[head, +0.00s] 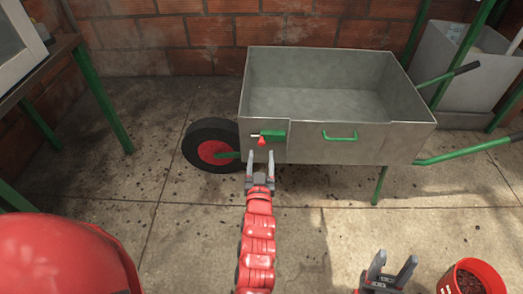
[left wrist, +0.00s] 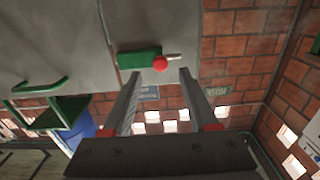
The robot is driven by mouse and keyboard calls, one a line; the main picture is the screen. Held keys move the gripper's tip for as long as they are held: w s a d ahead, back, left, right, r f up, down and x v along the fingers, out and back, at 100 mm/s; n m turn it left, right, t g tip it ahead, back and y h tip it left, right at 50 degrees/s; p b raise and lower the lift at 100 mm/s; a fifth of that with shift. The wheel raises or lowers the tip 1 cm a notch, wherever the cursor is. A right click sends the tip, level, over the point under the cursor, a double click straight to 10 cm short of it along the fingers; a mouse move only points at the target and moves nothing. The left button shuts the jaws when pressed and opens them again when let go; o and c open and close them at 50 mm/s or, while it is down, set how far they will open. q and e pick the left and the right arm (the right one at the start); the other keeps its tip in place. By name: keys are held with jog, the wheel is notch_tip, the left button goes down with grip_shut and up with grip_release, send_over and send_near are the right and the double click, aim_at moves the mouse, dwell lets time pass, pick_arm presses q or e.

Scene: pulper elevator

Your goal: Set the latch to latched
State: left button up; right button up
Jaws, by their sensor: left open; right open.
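The latch (head: 272,134) is a green housing with a pale bolt and a red knob (head: 262,141), on the front left of the grey metal cart (head: 300,150). In the left wrist view the green latch housing (left wrist: 139,59) shows with its red knob (left wrist: 160,64), and the bolt end sticks out to the right. My left gripper (head: 263,156) is open and empty, just below the knob in the head view. In the left wrist view the knob lies between and beyond the fingertips, seemingly untouched. My right gripper (head: 391,264) is open and empty, low over the floor.
A green handle (head: 340,136) is on the cart's front, right of the latch. The cart's wheel (head: 211,145) is at its left. A red bucket (head: 476,277) stands at the lower right. A green-legged table (head: 100,100) is at the left. The floor before the cart is mostly clear.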

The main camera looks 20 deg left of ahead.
aim_at(261, 145)
pick_arm(q)
jog(key=x, duration=0.5)
jog(key=shift+b, duration=0.4)
jog(key=shift+s, duration=0.1)
grip_shut()
dwell(0.9)
